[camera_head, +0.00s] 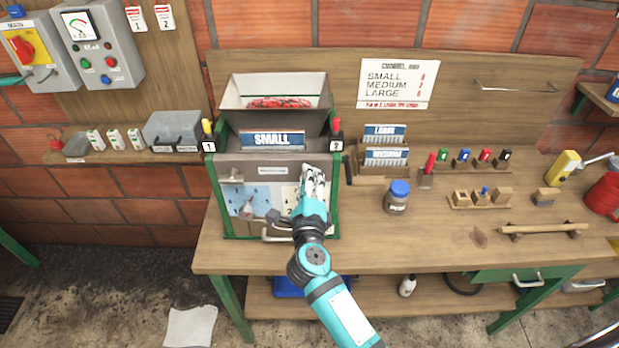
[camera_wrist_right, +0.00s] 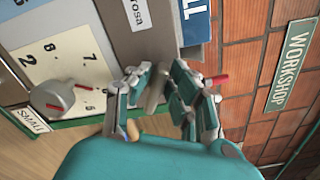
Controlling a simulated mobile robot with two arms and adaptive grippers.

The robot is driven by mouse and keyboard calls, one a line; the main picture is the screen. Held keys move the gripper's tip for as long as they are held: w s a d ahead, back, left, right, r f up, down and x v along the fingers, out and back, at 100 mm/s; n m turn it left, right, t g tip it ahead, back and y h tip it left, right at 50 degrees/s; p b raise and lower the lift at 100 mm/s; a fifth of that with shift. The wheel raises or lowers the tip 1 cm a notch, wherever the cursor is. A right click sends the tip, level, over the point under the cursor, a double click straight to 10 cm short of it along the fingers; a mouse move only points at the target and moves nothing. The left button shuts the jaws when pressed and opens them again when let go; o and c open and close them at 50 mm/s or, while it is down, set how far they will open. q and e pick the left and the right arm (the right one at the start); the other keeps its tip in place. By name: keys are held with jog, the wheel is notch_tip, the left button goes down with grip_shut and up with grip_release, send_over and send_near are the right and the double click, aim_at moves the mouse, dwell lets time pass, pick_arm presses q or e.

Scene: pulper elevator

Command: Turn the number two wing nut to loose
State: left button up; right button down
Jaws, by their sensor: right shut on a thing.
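The green-framed machine (camera_head: 222,196) stands on the bench with a blue SMALL card (camera_head: 272,140) on its front. A tag numbered 1 (camera_head: 208,147) is at its left and a second tag (camera_head: 336,146), hard to read, at its right. My right gripper (camera_head: 313,176) is at the right half of the front panel. In the wrist view my right gripper (camera_wrist_right: 157,92) is shut on a grey, flat-sided piece (camera_wrist_right: 154,90), which looks like the wing nut. Fingers hide much of it, and its number does not show. My left gripper is not in view.
A grey dial knob (camera_wrist_right: 52,98) with red marks sits close beside the fingers on a numbered plate. A jar with a blue lid (camera_head: 397,196) and a card rack (camera_head: 382,170) stand to the right. The bench front (camera_head: 400,254) is clear.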

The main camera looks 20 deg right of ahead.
jog(key=n, duration=0.3)
jog(key=f+n, duration=0.1)
jog(key=n, duration=0.1)
jog(key=shift+a+n, duration=0.15)
jog(key=shift+n, duration=0.25)
jog(key=shift+f, duration=0.15)
jog(key=c, duration=1.2)
grip_release()
jog(key=shift+c, duration=0.2)
jog(key=v, duration=1.2)
jog(key=shift+r, duration=0.2)
